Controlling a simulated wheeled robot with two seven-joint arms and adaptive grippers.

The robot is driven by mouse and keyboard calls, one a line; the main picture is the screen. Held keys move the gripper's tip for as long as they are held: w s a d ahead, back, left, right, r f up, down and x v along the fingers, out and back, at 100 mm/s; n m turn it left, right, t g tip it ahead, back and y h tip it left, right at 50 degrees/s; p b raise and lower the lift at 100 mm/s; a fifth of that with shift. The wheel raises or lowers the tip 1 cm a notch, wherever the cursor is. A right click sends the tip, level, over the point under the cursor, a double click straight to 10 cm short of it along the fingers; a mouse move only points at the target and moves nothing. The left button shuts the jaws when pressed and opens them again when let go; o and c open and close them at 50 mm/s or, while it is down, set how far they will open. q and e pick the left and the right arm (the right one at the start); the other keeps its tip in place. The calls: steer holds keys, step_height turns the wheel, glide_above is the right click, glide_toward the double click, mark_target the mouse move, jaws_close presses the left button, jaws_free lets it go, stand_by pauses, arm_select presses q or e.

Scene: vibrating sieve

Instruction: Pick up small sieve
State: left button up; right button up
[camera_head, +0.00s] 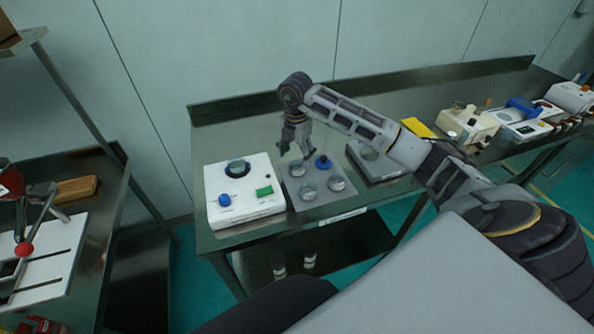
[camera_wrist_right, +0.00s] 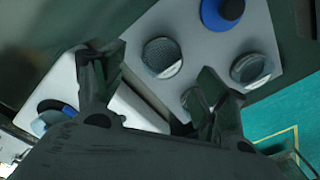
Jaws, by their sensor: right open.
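Several small round sieves stand on a grey mat (camera_head: 322,197) on the metal table. One sieve (camera_head: 297,168) is at the mat's back left, one (camera_head: 308,191) at the front, and one (camera_head: 337,183) at the right. My left gripper is out of view.
A blue-topped round piece (camera_head: 323,162) sits among the sieves. A white sieve shaker (camera_head: 243,190) with a blue knob and green switch stands left of the mat. A grey scale-like device (camera_head: 375,160) stands to the right, under my right arm. Other instruments crowd the far right.

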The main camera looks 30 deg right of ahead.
mark_target(296, 166)
steer(key=shift+s+f+p, duration=0.2)
steer(key=shift+f+p, duration=0.25)
steer(key=shift+f, duration=2.15)
steer(key=c, duration=1.1)
step_height(296, 166, up, 10)
steer(key=shift+b, duration=0.4)
